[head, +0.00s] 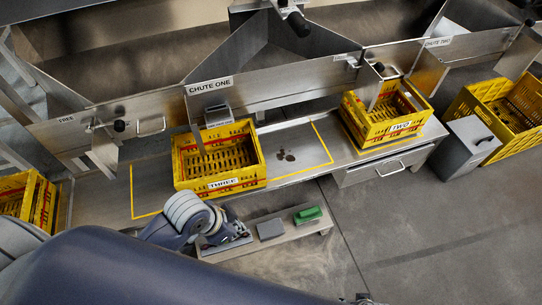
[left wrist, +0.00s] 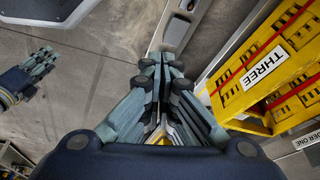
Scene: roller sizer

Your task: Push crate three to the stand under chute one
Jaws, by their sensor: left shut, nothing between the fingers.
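Crate three (head: 222,183) is a yellow slatted crate, upright on the steel bench (head: 300,143). It sits across a yellow floor outline on the bench, below and in front of chute one (head: 280,88), and looks empty. Its labelled side also shows at the right of the left wrist view (left wrist: 262,68). My left gripper (head: 238,236) is in front of the crate, low and near its label side, apart from it as far as I can see. Its fingers are together and empty in the left wrist view (left wrist: 160,62). My right gripper (left wrist: 42,68) shows at the left there; its opening is unclear.
Crate two (head: 385,115) stands at the bench's right, above a drawer (head: 382,170). A low shelf with a grey block (head: 270,229) and a green block (head: 307,214) is in front. A crate (head: 28,198) is at left, a grey bin (head: 465,148) at right.

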